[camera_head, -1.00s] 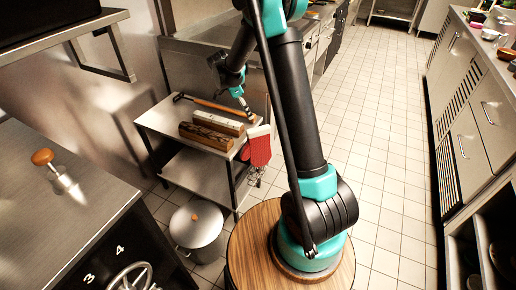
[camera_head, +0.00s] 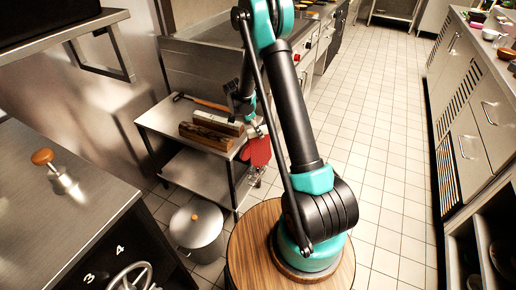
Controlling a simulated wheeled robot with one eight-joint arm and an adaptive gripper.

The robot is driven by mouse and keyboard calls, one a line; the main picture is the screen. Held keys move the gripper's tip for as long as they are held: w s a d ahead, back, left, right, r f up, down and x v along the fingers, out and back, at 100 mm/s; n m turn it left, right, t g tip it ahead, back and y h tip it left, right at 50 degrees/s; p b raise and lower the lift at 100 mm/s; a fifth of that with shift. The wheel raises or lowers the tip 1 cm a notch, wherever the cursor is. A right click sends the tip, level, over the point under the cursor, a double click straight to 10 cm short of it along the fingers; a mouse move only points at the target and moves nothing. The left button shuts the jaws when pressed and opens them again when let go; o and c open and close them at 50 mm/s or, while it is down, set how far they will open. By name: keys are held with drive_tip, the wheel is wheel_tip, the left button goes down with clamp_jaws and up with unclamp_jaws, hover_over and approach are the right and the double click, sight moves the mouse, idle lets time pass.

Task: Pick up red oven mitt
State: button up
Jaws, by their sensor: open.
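The red oven mitt (camera_head: 257,152) hangs at the right end of a small steel side table (camera_head: 163,119), partly behind my arm's rod. My gripper (camera_head: 256,130) is at the table's right end, just above the mitt, pointing down. It is small and partly hidden here; I cannot tell whether its fingers touch the mitt. It is open.
Wooden blocks (camera_head: 206,137) and a long-handled tool (camera_head: 205,102) lie on the side table. A lidded pot (camera_head: 196,228) stands on the floor in front. A steel counter (camera_head: 40,215) is at left. The tiled floor (camera_head: 380,130) at right is clear.

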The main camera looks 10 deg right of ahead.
sight(255, 149)
drive_tip(key=x, duration=0.4)
drive_tip(key=shift+f, duration=0.35)
clamp_jaws()
